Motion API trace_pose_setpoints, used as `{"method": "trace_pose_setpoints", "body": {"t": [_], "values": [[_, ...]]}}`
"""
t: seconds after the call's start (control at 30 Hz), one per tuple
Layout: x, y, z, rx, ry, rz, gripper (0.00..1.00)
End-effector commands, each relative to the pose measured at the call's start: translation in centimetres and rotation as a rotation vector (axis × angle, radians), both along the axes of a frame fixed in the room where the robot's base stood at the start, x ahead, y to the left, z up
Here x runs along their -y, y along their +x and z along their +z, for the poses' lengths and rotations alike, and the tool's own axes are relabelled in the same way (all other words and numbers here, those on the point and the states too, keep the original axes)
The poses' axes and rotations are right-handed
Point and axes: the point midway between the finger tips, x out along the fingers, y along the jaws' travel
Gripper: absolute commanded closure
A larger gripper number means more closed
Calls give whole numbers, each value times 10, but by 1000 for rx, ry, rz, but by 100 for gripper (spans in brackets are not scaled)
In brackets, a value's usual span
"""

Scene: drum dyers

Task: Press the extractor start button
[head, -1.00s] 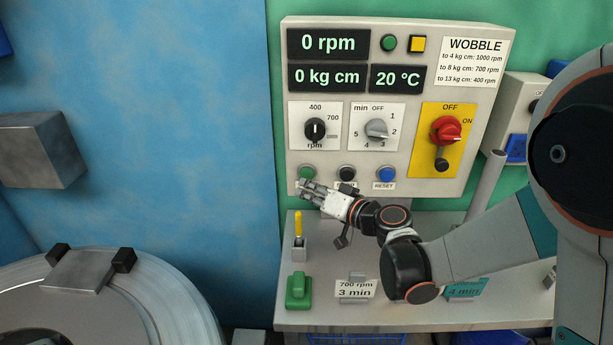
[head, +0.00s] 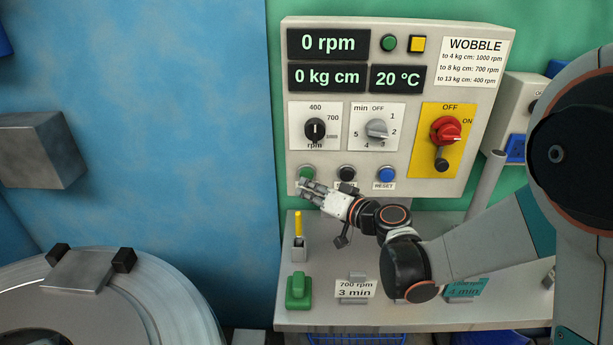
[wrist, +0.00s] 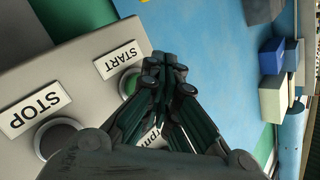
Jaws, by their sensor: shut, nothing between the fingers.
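The extractor control panel (head: 340,170) stands at the centre of the head view. The green start button (head: 306,173) is at its lower left, and its START label is hidden there by my gripper. In the wrist view the START label (wrist: 118,60) is readable, and the green button (wrist: 129,83) shows partly behind my fingers. My gripper (head: 302,187) is shut and empty, with its fingertips just below and in front of the green button. In the wrist view the closed fingertips (wrist: 164,68) are right beside the button. I cannot tell whether they touch it.
The black stop button (head: 347,173) and blue reset button (head: 386,175) sit to the right of start. Below is a shelf (head: 420,318) with a yellow-handled item (head: 298,224), a green object (head: 298,291) and small cards (head: 355,288). The drum (head: 175,290) is at lower left.

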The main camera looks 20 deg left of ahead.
Motion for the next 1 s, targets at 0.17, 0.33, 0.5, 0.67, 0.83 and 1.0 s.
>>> {"method": "trace_pose_setpoints", "body": {"t": [0.17,0.33,0.5,0.67,0.83,1.0], "values": [[0,0,0,0,0,0,100],[0,0,0,0,0,0,100],[0,2,0,0,0,0,100],[-2,7,0,0,0,0,100],[-2,8,0,0,0,0,100],[-2,8,0,0,0,0,100]]}}
